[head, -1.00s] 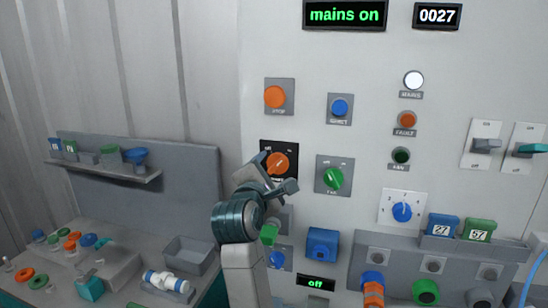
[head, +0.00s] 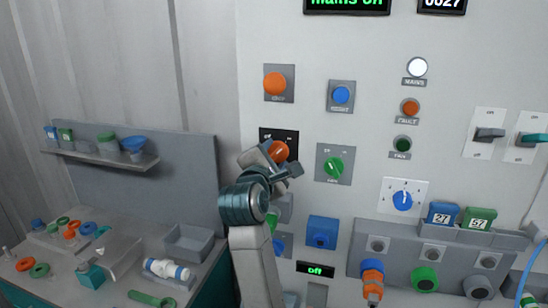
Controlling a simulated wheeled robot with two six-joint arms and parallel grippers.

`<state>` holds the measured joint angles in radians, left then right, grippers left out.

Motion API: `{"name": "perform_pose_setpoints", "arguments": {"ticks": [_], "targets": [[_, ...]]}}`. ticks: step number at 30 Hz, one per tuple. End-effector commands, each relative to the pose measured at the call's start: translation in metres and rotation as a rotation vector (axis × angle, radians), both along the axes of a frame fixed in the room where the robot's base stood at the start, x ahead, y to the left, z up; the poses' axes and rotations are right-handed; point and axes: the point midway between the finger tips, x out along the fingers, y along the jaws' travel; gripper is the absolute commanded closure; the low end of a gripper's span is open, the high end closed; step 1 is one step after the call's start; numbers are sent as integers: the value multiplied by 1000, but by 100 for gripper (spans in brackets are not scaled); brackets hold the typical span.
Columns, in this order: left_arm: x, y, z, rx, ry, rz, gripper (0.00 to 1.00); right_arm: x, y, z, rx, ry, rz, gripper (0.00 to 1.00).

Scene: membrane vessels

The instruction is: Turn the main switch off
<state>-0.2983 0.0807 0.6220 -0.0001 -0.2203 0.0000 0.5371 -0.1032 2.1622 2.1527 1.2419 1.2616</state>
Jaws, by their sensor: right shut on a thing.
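The main switch is an orange rotary knob (head: 280,149) on a black plate, left of centre on the pale panel in the head view. My right gripper (head: 279,161) is at the knob, its fingers around it from below, and is shut on it. The gripper hides the lower part of the knob and most of the plate, so I cannot read the pointer's position. The green-lettered display (head: 347,5) at the top is cut by the frame edge and reads "mains on". The white MAINS lamp (head: 417,67) looks lit. My left gripper is not in view.
A green knob (head: 335,167) is close to the right of my gripper, with the orange stop button (head: 275,85) above. Blue and green boxes (head: 442,213) and plugs are lower right. At left are a shelf (head: 100,158) and a cluttered bench.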

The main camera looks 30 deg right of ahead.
Motion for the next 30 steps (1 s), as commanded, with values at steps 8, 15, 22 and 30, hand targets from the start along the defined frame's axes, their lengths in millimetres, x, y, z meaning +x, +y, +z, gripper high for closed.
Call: {"name": "perform_pose_setpoints", "arguments": {"ticks": [8,15,22,30], "targets": [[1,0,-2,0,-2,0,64,0,0,-1,-70,84,0,75],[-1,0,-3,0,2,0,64,0,0,-1,-199,235,0,75],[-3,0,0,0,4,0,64,0,0,-1,-342,404,1,75],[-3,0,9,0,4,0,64,0,0,0,-508,600,1,75]]}}
